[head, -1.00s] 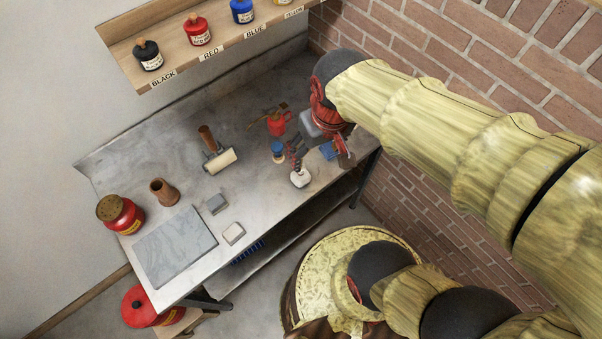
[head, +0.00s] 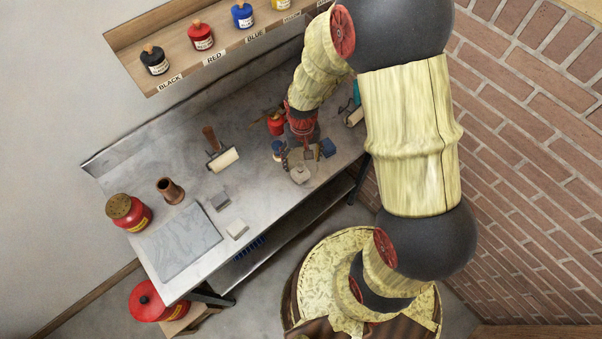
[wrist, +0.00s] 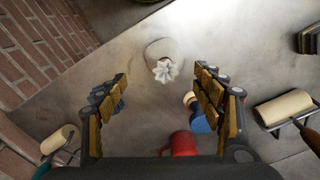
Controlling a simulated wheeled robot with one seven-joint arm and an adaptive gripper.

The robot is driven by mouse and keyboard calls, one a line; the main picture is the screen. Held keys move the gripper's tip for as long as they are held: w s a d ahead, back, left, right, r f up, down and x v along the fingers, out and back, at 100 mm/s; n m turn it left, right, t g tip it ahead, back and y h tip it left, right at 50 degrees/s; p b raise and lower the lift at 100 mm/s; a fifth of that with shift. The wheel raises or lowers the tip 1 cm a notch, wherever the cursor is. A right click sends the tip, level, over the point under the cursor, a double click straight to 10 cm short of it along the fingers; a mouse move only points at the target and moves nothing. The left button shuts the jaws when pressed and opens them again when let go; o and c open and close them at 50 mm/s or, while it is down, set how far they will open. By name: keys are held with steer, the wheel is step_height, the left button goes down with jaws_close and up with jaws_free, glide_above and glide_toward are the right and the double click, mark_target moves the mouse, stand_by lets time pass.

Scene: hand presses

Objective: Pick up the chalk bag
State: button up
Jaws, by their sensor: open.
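The chalk bag is a small pale pouch with a gathered white top. In the head view the chalk bag (head: 300,174) sits near the front edge of the metal bench; in the wrist view the chalk bag (wrist: 161,50) stands ahead of the fingers, near the middle. My gripper (head: 304,155) is just behind the bag in the head view. In the wrist view my gripper (wrist: 160,84) is open, with nothing between its fingers. The bag lies beyond the fingertips, roughly centred between them, and appears untouched.
A blue-capped bottle (wrist: 198,118) is close beside the right finger. A red can (wrist: 182,143) is near the palm. A dark blue block (head: 327,148) lies near the left finger. Rollers (wrist: 283,107) flank the gripper. Bare bench (head: 265,190) lies left of the bag.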

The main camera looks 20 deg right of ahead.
mark_target(300, 172)
steer(key=f, duration=0.4)
steer(key=s+a+f+b, duration=0.1)
steer(key=f, duration=0.1)
steer(key=shift+f, duration=0.3)
steer(key=shift+c, duration=0.6)
steer(key=c, duration=1.1)
steer(key=shift+r, duration=0.1)
